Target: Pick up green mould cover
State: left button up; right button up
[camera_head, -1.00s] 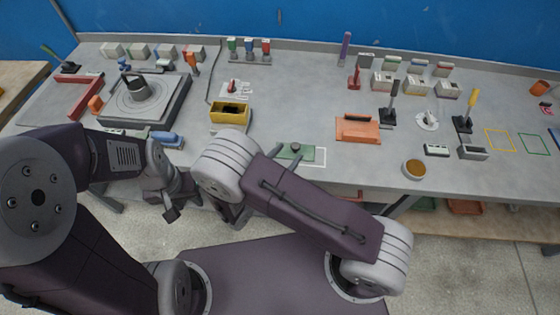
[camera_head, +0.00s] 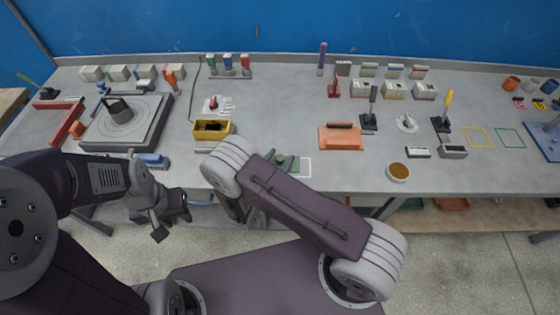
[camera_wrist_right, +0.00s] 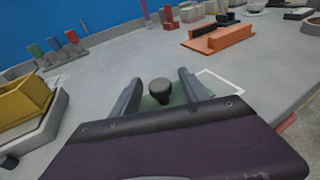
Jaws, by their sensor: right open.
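The green mould cover (camera_head: 291,164) is a flat green plate with a dark round knob, lying near the table's front edge, partly hidden by my right arm. In the right wrist view the cover (camera_wrist_right: 178,98) lies between and beyond the fingers, its knob showing between them. My right gripper (camera_wrist_right: 160,77) is open, with one finger on each side of the knob and a gap to it. It also shows in the head view (camera_head: 283,157). My left gripper (camera_head: 178,215) hangs in front of the table edge, away from the cover; its jaw opening is unclear.
A white outlined square (camera_head: 305,168) lies beside the cover. A yellow bin (camera_head: 212,130) stands to its left and an orange block (camera_head: 340,137) to its right. A round brown-filled bowl (camera_head: 398,172) is near the front edge. The table between bin and orange block is fairly clear.

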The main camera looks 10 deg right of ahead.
aim_at(281, 158)
grip_shut()
jog(key=shift+r, duration=0.65)
notch_tip(281, 158, up, 3)
jog(key=shift+s+d+r, duration=0.1)
jog(key=s+d+r+p, duration=0.4)
jog(key=s+d+r, duration=0.2)
jog(key=s+d, duration=0.1)
jog(key=shift+s+d+r+p, duration=0.3)
jog(key=shift+s+d+p, duration=0.1)
jog(key=shift+s, duration=0.3)
